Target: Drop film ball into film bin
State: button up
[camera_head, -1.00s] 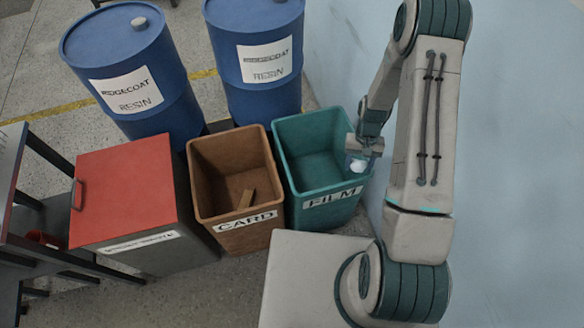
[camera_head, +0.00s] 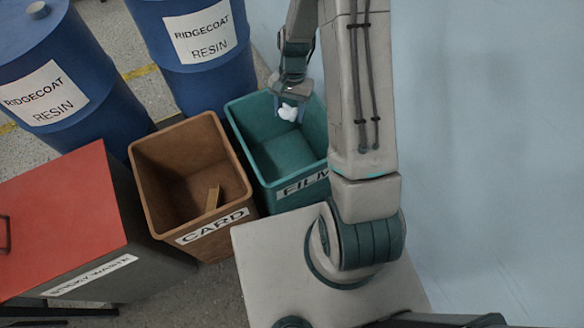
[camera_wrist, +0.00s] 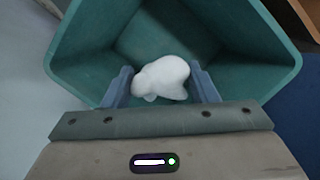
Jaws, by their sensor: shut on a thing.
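The film ball (camera_head: 289,113) is a small white crumpled lump. My gripper (camera_head: 290,108) is shut on it and holds it over the opening of the green film bin (camera_head: 262,174). In the wrist view the ball (camera_wrist: 161,78) sits between the two blue-grey fingers of my gripper (camera_wrist: 163,88), with the bin's green walls (camera_wrist: 88,40) around and below it. The bin's FILM label is partly hidden behind my arm in the head view.
A brown CARD bin (camera_head: 150,195) with a brown piece inside stands left of the film bin. A red-lidded grey bin (camera_head: 60,215) is further left. Two blue resin drums (camera_head: 190,75) stand behind. A pale blue wall (camera_head: 480,150) is at the right.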

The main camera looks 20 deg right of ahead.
jog(key=shift+s+f+m+t+y+b, duration=0.1)
jog(key=shift+s+m+t+y+b, duration=0.1)
jog(key=shift+m+b, duration=0.7)
jog(key=shift+s+f+m+t+y+b, duration=0.15)
jog(key=shift+m+b, duration=0.45)
jog(key=shift+b, duration=0.6)
notch_tip(320, 180, down, 6)
jog(key=b, duration=0.5)
jog(key=shift+w+r, duration=0.1)
jog(key=shift+r, duration=0.1)
jog(key=o, duration=1.1)
jog(key=shift+c, duration=0.2)
jog(key=shift+r, duration=0.15)
jog(key=p+v, duration=0.4)
jog(key=v, duration=0.9)
jog(key=shift+w+r, duration=0.15)
jog(key=shift+r, duration=0.1)
